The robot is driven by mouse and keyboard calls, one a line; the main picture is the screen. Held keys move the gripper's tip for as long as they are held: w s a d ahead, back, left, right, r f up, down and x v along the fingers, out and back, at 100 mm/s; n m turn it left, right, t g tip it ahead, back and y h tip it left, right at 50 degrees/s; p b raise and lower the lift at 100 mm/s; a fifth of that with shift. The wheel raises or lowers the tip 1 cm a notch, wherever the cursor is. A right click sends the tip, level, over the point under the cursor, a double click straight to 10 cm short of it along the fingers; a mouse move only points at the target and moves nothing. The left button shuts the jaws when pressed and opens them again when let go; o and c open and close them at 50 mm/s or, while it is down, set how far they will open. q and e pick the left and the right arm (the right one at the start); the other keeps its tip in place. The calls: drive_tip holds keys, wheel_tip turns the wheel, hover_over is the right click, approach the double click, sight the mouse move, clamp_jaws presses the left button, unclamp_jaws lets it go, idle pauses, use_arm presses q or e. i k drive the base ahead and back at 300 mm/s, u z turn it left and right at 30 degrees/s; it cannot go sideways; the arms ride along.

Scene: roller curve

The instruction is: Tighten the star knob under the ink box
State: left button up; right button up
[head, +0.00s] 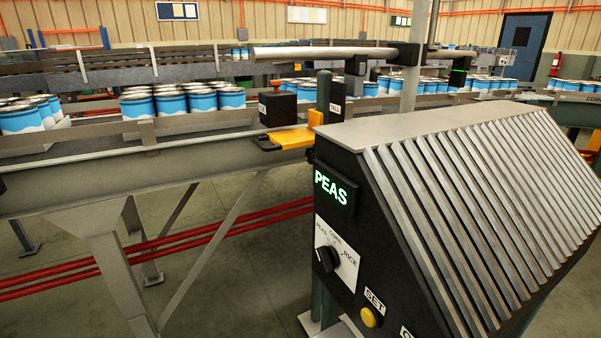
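A black box (278,109) with a small white label, which may be the ink box, stands at the conveyor's edge in the middle of the head view. A yellow bracket (292,138) sits just below it. I cannot make out a star knob; a small dark part (309,155) shows at the bracket's right end, too small to identify. Neither of my grippers is in view.
A large dark cabinet (345,235) with a ribbed sloping top stands at front right, with a lit PEAS display (334,188), a selector dial (327,258) and a yellow SET button (369,317). Blue-and-white cans (171,103) stand on the conveyor (110,181).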

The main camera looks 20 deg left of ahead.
sight(310, 152)
drive_tip(key=k, duration=1.3)
drive_tip(key=u, duration=1.3)
drive_tip(key=i, duration=1.25)
drive_tip(key=z, duration=2.25)
drive_tip(key=i, duration=0.5)
